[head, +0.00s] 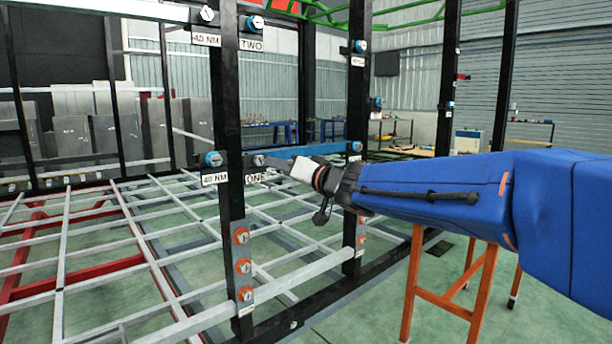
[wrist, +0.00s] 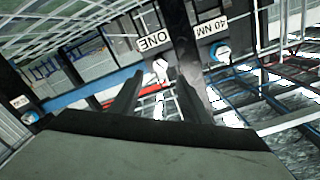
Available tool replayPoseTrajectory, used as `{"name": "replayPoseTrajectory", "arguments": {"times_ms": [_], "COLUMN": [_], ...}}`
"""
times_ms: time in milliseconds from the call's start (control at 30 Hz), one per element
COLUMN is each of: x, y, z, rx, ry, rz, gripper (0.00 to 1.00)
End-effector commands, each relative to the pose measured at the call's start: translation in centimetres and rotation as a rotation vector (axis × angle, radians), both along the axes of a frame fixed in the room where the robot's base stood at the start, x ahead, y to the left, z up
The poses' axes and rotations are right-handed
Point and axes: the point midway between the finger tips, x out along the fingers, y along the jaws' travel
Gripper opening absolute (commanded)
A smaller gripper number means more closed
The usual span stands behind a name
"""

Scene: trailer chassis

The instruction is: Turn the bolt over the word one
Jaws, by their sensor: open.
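The bolt over the word ONE (head: 258,160) is a silver head on the black upright post, just above the ONE label (head: 256,178). In the wrist view the same bolt (wrist: 160,67) appears between and beyond my fingertips, with its label (wrist: 155,42) upside down above it. My gripper (head: 280,164) points left at this bolt, close to it. In the wrist view my gripper (wrist: 157,82) is open, its two dark fingers on either side of the bolt in the picture. I cannot tell whether they touch it.
A blue-ringed bolt (head: 213,159) sits left of it over a 40 NM label (head: 214,179). The TWO bolt (head: 255,23) is higher on the post. Orange-ringed bolts (head: 241,236) run down below. A blue beam (head: 305,150) passes behind my gripper. An orange stand (head: 411,285) is at right.

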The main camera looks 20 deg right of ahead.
Motion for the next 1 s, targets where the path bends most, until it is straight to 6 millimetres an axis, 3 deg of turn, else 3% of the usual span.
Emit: {"name": "replayPoseTrajectory", "arguments": {"times_ms": [300,500,1000], "x": [-5.3,-7.8,-9.0], "y": [-1.8,-2.6,-2.9], "z": [0.0,0.0,0.0], "rx": [0.000,0.000,0.000], "ry": [-0.002,-0.002,0.000], "rz": [-0.003,-0.003,-0.001], "gripper": [0.42,0.42,0.42]}}
